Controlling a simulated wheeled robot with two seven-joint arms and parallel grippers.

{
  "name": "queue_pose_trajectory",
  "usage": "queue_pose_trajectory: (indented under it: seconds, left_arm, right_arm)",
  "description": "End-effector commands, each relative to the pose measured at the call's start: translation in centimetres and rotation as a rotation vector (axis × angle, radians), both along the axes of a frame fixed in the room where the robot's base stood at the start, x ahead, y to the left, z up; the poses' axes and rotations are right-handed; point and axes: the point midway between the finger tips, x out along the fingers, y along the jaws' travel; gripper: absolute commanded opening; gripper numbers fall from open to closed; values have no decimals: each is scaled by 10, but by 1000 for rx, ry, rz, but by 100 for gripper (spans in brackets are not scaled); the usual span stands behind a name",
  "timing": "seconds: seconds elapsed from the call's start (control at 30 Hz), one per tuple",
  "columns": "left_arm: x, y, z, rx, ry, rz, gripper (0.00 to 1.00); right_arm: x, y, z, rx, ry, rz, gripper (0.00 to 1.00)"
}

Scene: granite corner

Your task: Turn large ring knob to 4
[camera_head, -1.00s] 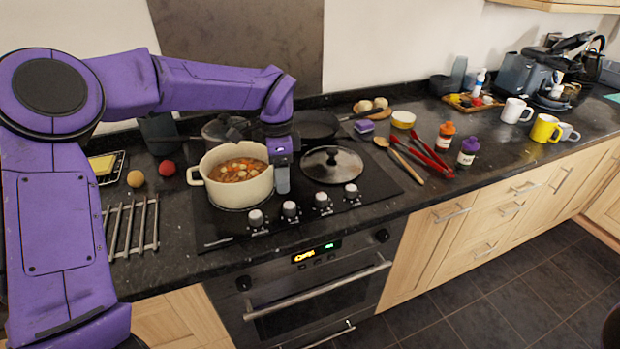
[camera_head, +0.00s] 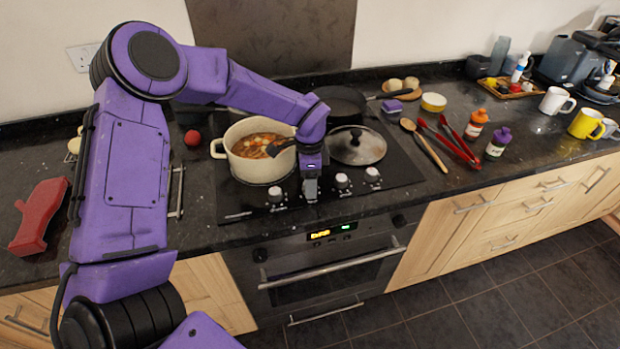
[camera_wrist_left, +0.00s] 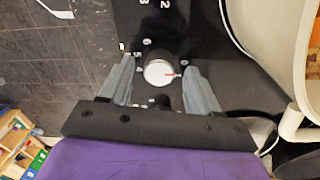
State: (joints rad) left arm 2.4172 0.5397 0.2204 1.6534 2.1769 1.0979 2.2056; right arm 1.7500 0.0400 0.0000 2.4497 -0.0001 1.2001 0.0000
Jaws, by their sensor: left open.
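My left gripper (camera_head: 311,194) is over the row of hob knobs, at the second from the left, and covers it in the head view. In the left wrist view a round, white-topped knob (camera_wrist_left: 158,72) lies between the two open fingers (camera_wrist_left: 158,66), with a gap on the right; contact on the left is unclear. Its red mark points right, near the 0. Printed numbers such as 5 and 6 circle it. The other knobs are the leftmost (camera_head: 275,194), the third (camera_head: 342,180) and the rightmost (camera_head: 372,174). Which one is the large ring knob cannot be told. My right gripper is out of view.
A cream pot of stew (camera_head: 258,168) stands just behind the gripper, its handle close by in the wrist view (camera_wrist_left: 292,122). A glass lid (camera_head: 356,146) and a dark pan (camera_head: 338,100) are on the hob. Red tongs (camera_head: 447,142) lie to the right.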

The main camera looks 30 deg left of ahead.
Motion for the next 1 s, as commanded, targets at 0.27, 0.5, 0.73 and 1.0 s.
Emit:
queue_pose_trajectory:
  seconds: [0.27, 0.5, 0.73, 1.0]
  left_arm:
    - [-1, 0, 0, -1, 1, 0, 6]
    - [0, -1, -1, -2, 3, -12, 6]
    - [-1, -2, -2, -2, 2, -93, 6]
    - [-2, -2, -3, -3, 3, -306, 6]
  right_arm:
    - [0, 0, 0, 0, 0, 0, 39]
    - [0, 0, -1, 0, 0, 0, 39]
    - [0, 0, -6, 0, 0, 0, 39]
    - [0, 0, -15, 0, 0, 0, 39]
